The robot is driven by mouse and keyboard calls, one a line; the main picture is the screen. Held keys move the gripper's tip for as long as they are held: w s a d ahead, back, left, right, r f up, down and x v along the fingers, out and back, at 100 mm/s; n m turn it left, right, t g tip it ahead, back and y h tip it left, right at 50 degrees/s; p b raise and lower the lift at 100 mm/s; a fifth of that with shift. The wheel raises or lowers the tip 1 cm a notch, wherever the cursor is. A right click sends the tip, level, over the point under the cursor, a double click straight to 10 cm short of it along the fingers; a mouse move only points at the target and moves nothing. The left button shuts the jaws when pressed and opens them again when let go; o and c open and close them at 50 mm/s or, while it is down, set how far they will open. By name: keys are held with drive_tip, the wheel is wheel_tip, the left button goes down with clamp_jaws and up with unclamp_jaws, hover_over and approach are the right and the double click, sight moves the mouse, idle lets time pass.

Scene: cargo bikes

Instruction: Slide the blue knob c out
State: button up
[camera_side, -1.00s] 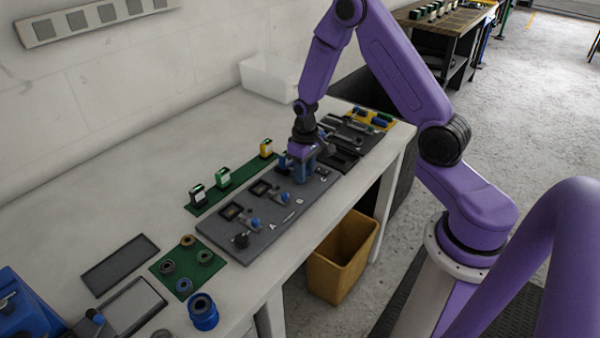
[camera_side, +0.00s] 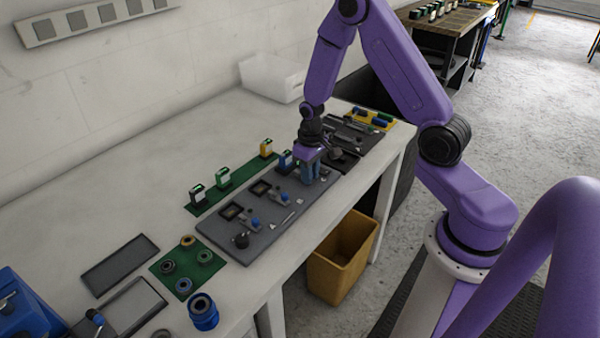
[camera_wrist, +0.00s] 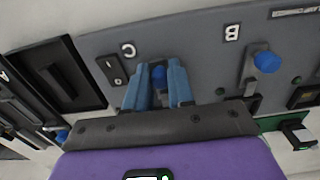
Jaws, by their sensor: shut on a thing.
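My gripper (camera_side: 310,180) is low over the far end of the grey panel (camera_side: 265,238) in the side view. In the wrist view its two light-blue fingers (camera_wrist: 160,88) are closed around the blue knob c (camera_wrist: 159,74), beside the letter C on the panel. The knob's top shows between the fingers; its base and slide are mostly hidden. In the side view the fingers hide the knob. Another blue knob (camera_wrist: 267,61) stands on a slide near the letter B, apart from my gripper.
A black rocker switch (camera_wrist: 112,70) sits next to knob c. A green strip (camera_side: 230,187) with several upright blocks lies behind the panel. A dark panel (camera_side: 365,135) lies beyond. A yellow bin (camera_side: 340,258) stands below the table edge. Bare tabletop lies behind the strip.

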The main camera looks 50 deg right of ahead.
drive_tip(key=o, duration=0.7)
drive_tip(key=shift+r, duration=0.1)
drive_tip(key=shift+r, duration=3.65)
